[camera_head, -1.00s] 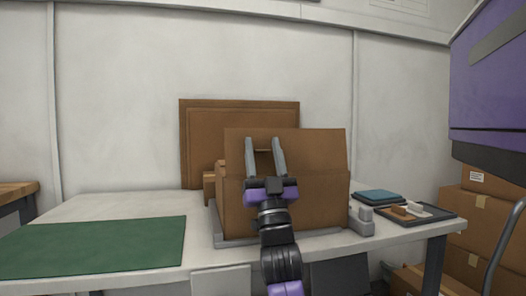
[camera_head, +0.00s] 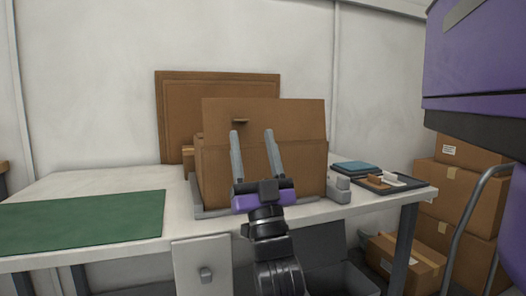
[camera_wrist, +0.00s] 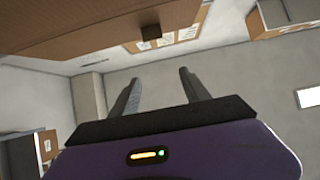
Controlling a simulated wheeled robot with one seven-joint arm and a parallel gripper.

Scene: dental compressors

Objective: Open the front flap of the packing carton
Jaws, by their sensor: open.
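The packing carton (camera_head: 312,170) is a brown box on the table. A flat brown flap (camera_head: 290,115) stands upright above its front side, with a small dark tab (camera_head: 240,121) sticking out. My gripper (camera_head: 252,131) is open and empty in front of the carton, with its fingers pointing up. In the head view its fingertips lie just below and to the right of the tab. In the wrist view the open fingers (camera_wrist: 161,75) show below a brown panel and its tab (camera_wrist: 151,33), with a visible gap. Part of the carton front is hidden behind my gripper.
The carton sits in a grey holder (camera_head: 212,212) on the white table. A green mat (camera_head: 80,222) lies at left. A dark tray (camera_head: 395,185) with small items and a blue item (camera_head: 357,168) are at right. A brown board (camera_head: 170,110) leans behind. Boxes (camera_head: 465,190) are stacked at right.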

